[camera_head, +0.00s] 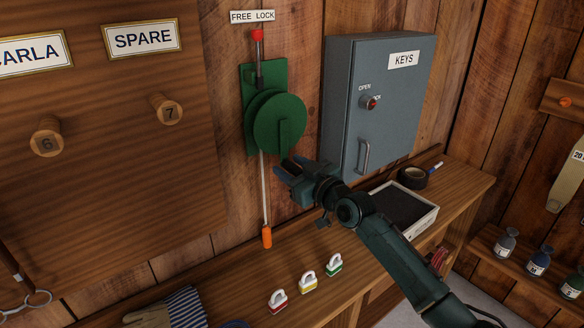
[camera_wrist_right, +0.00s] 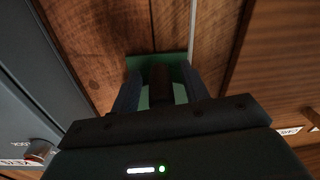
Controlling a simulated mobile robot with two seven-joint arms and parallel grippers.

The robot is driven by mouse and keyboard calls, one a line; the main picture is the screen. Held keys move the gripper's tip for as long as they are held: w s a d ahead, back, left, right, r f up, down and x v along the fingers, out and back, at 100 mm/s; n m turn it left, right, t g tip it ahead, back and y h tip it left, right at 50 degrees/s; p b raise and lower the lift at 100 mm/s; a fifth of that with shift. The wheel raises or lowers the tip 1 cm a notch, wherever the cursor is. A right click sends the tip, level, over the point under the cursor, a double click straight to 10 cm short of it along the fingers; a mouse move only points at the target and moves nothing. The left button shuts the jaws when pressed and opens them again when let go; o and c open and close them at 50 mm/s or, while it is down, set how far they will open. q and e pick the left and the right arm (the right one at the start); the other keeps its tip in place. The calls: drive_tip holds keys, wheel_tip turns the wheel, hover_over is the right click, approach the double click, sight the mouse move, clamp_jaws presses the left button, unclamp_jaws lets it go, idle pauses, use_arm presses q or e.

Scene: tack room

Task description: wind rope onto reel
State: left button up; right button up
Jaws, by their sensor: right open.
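The green reel (camera_head: 279,121) is mounted on a green plate on the plank wall. A pale rope (camera_head: 264,195) hangs from it to an orange end piece (camera_head: 267,238) near the shelf. A lever with a red knob (camera_head: 257,35) stands above the reel, under the FREE LOCK sign. My right gripper (camera_head: 284,172) is open at the reel's lower right, by the dark crank handle (camera_head: 288,163). In the right wrist view, a dark brown handle (camera_wrist_right: 160,84) shows between the open fingers, with green behind; contact cannot be told. My left gripper is not in view.
A grey key cabinet (camera_head: 385,100) stands close to the right of the reel. The wooden shelf (camera_head: 345,265) below carries several small padlocks, a tray (camera_head: 420,212), a black tape roll (camera_head: 413,178) and striped gloves (camera_head: 183,305). A pegboard (camera_head: 90,190) is at left.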

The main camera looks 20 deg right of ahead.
drive_tip(key=shift+c, duration=0.3)
clamp_jaws()
idle(0.4)
drive_tip(key=shift+a+f, duration=0.1)
drive_tip(key=shift+a, duration=0.15)
drive_tip(key=shift+s+m+b, duration=0.1)
drive_tip(key=shift+m+b, duration=0.2)
drive_tip(key=shift+b, duration=0.1)
